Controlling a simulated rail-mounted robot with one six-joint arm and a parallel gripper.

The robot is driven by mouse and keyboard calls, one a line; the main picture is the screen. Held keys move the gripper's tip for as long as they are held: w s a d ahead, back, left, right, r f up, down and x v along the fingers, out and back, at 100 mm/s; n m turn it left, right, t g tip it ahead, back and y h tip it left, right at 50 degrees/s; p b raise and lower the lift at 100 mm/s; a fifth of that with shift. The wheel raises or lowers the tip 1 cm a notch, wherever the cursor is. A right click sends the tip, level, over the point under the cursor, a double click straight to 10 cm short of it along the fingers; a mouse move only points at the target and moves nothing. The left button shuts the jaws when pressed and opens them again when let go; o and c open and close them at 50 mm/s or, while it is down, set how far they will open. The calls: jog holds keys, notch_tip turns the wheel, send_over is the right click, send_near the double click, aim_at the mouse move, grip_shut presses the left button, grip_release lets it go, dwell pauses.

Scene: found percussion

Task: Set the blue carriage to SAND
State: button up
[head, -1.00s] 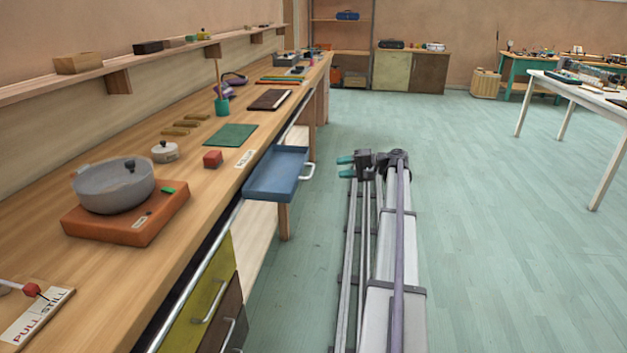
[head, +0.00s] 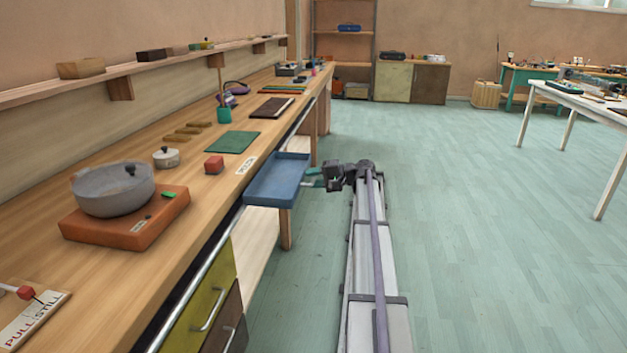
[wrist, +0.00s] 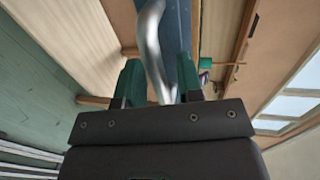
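The blue carriage (head: 277,184) is a shallow open tray at the front edge of the workbench, beside the silver rail (head: 215,248). Its silver handle shows large in the wrist view (wrist: 152,42), with the blue carriage side (wrist: 181,45) behind it. My gripper (head: 313,178) is at the carriage's right side. In the wrist view its two green fingers (wrist: 158,72) stand apart, with the handle between them and a gap visible. In the head view the fingers hide most of the handle. A white label (head: 246,163) lies on the bench edge by the carriage; I cannot read it surely.
Yellow and brown drawers (head: 206,302) are under the bench's near part.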

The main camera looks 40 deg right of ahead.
grip_shut()
jog(key=shift+d, duration=0.1)
dwell(0.3)
